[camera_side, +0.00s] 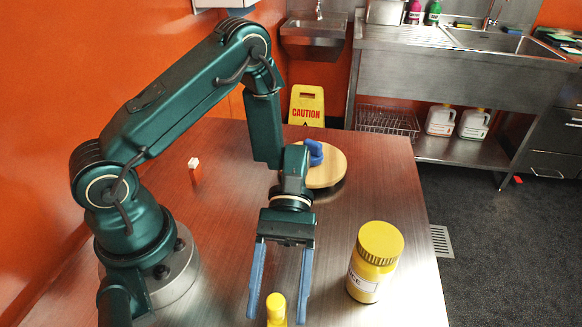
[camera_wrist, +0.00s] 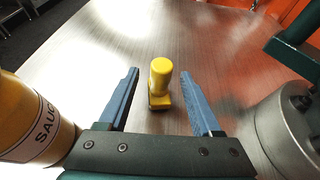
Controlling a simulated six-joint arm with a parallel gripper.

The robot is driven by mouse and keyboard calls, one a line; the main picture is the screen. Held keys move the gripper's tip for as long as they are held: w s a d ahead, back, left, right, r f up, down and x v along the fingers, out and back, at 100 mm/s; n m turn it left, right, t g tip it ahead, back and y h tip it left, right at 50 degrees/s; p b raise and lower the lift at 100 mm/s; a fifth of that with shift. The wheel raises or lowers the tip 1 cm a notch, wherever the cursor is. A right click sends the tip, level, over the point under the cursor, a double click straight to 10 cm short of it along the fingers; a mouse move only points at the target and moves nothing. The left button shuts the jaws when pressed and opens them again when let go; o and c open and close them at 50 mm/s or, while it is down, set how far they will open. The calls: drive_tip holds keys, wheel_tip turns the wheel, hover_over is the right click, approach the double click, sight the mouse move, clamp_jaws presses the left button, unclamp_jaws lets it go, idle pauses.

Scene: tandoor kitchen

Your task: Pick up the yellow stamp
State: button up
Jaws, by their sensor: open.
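The yellow stamp (camera_side: 276,309) stands upright near the front edge of the table in the side view, partly cut off by the picture's bottom. It also shows in the wrist view (camera_wrist: 160,84), with a round knob on top and a wider base. My gripper (camera_side: 279,318) is open, with its two blue fingers apart and the stamp appearing between them. In the wrist view my gripper (camera_wrist: 163,101) has one finger on each side of the stamp, with gaps on both sides. Neither finger visibly touches it.
A yellow jar (camera_side: 375,262) with a label stands to the right of my gripper, and it looms at the left in the wrist view (camera_wrist: 30,120). A round wooden board (camera_side: 328,171) with a blue object (camera_side: 315,152) is behind. A small white-and-red item (camera_side: 194,168) stands at left.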

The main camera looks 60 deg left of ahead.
drive_tip(key=shift+s+d+f, duration=0.3)
drive_tip(key=shift+s+d, duration=0.1)
drive_tip(key=shift+d, duration=0.05)
clamp_jaws()
drive_tip(key=shift+r, duration=0.15)
